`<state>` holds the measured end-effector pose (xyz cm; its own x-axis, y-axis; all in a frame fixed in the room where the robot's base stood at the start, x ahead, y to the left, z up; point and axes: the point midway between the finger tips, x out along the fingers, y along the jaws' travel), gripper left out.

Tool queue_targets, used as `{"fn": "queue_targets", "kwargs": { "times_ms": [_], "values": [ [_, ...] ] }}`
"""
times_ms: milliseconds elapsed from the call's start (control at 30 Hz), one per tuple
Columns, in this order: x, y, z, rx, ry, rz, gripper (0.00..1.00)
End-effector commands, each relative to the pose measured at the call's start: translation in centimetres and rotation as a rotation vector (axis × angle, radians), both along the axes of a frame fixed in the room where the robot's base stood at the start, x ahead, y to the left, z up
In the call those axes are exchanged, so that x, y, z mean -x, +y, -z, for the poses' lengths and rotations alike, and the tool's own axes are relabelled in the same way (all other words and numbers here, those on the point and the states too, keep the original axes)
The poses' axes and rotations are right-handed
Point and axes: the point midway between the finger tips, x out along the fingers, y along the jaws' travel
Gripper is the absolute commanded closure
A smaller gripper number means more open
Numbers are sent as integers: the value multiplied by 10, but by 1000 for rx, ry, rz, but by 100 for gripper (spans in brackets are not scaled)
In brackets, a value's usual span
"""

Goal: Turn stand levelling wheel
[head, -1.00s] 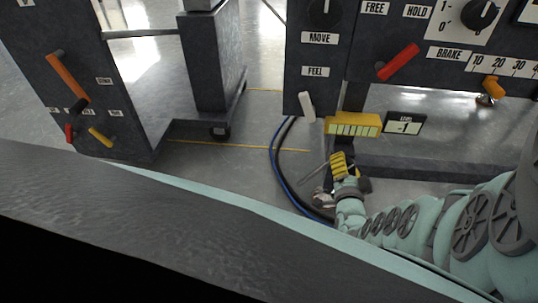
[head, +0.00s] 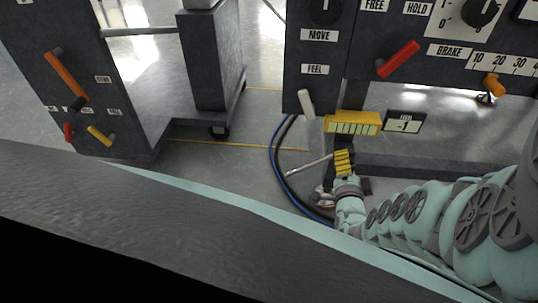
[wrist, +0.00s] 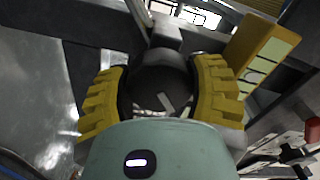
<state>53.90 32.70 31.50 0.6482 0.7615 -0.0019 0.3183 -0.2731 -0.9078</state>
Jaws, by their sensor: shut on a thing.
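In the wrist view a dark round wheel (wrist: 160,75) with a short pale mark on its face sits between the yellow ribbed fingers of my gripper (wrist: 160,97). The fingers are closed against its two sides. In the head view my gripper (head: 343,163) is low beside the stand, below the yellow level gauge (head: 352,129). The wheel is hidden there by the gripper. A small display (head: 404,122) right of the gauge reads -1.
A dark panel with a red lever (head: 398,59), a white lever (head: 306,103) and an orange knob (head: 494,85) stands above my gripper. Blue and black cables (head: 277,160) curve on the floor to the left. A dark cabinet (head: 80,30) stands further left.

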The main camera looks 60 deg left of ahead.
Motion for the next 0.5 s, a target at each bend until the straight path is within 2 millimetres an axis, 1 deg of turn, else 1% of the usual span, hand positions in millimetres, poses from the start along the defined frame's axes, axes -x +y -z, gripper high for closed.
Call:
{"fn": "queue_targets", "kwargs": {
  "times_ms": [33, 500],
  "values": [
    [-2, -1, 0, -33, 33, 4, 79],
    [-2, -2, 2, -319, 370, 5, 79]
  ]
}}
